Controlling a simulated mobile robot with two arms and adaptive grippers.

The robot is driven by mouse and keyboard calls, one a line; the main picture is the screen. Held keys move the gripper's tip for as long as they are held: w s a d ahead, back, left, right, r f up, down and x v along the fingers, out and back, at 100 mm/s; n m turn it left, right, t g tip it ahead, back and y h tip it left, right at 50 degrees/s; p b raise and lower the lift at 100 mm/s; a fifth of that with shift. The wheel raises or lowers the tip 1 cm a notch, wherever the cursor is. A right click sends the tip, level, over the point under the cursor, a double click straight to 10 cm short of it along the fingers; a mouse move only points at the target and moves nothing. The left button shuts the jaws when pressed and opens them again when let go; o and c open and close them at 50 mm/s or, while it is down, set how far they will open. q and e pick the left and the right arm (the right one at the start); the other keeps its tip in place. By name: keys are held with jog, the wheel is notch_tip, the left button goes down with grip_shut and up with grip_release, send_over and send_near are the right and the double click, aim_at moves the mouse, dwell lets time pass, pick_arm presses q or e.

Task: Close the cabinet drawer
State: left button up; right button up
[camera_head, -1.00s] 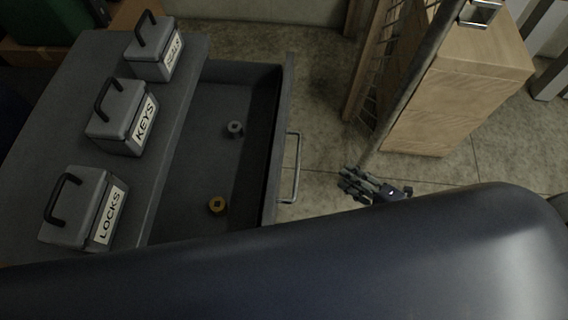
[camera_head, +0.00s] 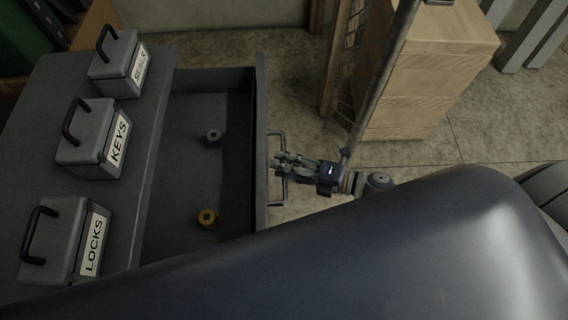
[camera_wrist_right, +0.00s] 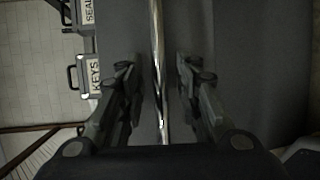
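The dark grey cabinet drawer (camera_head: 261,130) stands pulled out to the right of the cabinet top (camera_head: 130,190). A thin metal handle (camera_head: 284,190) is on its outer face. My right gripper (camera_head: 279,166) is at the handle, partly covering it in the head view. In the right wrist view the shiny handle bar (camera_wrist_right: 157,60) runs between the two separated fingers of my right gripper (camera_wrist_right: 159,70), with gaps on both sides. The gripper is open. My left gripper is not in view.
Three boxes stand on the cabinet top, labelled LOCKS (camera_head: 65,240), KEYS (camera_head: 95,140) and SEALS (camera_head: 118,65).

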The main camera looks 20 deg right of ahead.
jog(key=shift+w+a, duration=0.2)
grip_shut()
